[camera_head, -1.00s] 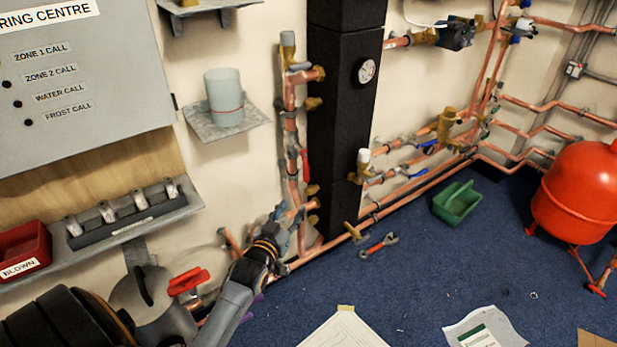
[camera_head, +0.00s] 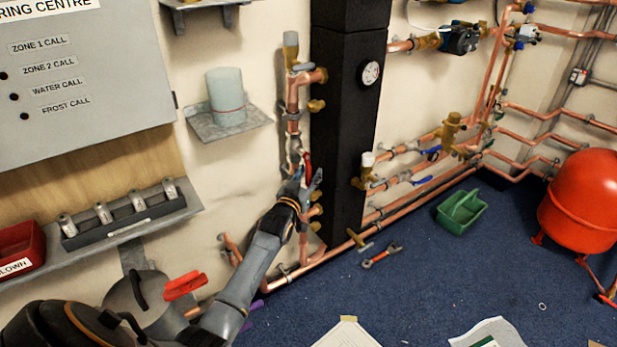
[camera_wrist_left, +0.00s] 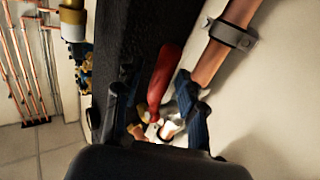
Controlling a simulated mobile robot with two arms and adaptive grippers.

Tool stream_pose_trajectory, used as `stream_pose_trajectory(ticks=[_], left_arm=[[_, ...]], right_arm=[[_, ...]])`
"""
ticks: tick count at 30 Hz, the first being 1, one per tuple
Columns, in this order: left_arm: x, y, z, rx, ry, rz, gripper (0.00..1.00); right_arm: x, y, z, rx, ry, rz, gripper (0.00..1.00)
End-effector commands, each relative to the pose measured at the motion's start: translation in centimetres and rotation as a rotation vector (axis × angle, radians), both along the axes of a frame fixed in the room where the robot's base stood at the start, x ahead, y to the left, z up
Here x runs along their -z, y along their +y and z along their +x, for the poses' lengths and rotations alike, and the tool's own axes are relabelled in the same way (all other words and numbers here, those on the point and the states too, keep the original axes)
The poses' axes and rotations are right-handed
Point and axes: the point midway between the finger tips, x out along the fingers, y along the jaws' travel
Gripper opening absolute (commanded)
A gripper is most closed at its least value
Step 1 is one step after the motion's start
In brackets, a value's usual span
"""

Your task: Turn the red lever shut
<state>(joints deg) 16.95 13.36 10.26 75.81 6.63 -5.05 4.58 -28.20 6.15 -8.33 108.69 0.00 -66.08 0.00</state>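The red lever (camera_head: 307,164) sits on the vertical copper pipe left of the black column. My left gripper (camera_head: 306,180) is at its lower part, partly covering the valve. In the left wrist view the red lever (camera_wrist_left: 164,72) stands between the two dark fingers (camera_wrist_left: 157,108), which are spread apart with gaps on both sides. The valve body at its lower end is partly hidden between the fingers. I cannot tell whether a finger touches the lever. My right gripper is not in view.
The black column (camera_head: 345,130) stands close right of the lever. A shelf with a pale cup (camera_head: 226,97) is to the left. Another red handle (camera_head: 184,286) is low by my left arm. A green caddy (camera_head: 461,211) and a wrench (camera_head: 381,254) lie on the blue floor.

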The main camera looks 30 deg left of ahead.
Motion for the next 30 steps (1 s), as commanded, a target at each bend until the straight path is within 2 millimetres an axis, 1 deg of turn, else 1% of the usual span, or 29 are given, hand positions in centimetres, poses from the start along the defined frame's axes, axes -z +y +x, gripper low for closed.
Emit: stream_pose_trajectory(ticks=[3, 9, 10, 11, 12, 14, 15, 16, 25, 30], left_arm=[[0.00, 0.07, 0.34, 0.000, 0.000, 0.001, 0.40], [-0.02, 0.08, 0.35, 0.000, 0.000, 0.001, 0.40], [-0.02, 0.08, 0.34, 0.000, 0.000, 0.001, 0.38], [-0.02, 0.08, 0.34, 0.000, 0.000, 0.001, 0.32], [-0.02, 0.08, 0.34, 0.000, 0.000, 0.001, 0.23], [-0.01, 0.08, 0.33, 0.000, 0.000, 0.001, 0.11], [-0.01, 0.09, 0.33, 0.000, 0.000, 0.001, 0.03], [-0.01, 0.09, 0.33, 0.000, 0.000, 0.001, 0.00], [0.01, 0.08, 0.36, 0.000, 0.001, 0.001, 0.00], [0.08, 0.04, 0.88, 0.000, 0.014, 0.004, 0.00]], right_arm=[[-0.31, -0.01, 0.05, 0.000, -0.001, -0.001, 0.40], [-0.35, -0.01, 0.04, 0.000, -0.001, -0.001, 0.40], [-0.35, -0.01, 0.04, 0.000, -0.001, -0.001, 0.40], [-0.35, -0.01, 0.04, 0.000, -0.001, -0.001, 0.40], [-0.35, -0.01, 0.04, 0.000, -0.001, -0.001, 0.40], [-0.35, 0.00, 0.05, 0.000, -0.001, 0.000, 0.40], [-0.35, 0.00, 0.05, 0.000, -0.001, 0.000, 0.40], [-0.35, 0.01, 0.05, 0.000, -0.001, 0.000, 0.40], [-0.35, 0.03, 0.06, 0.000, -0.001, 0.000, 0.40], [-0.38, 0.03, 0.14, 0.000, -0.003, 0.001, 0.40]])
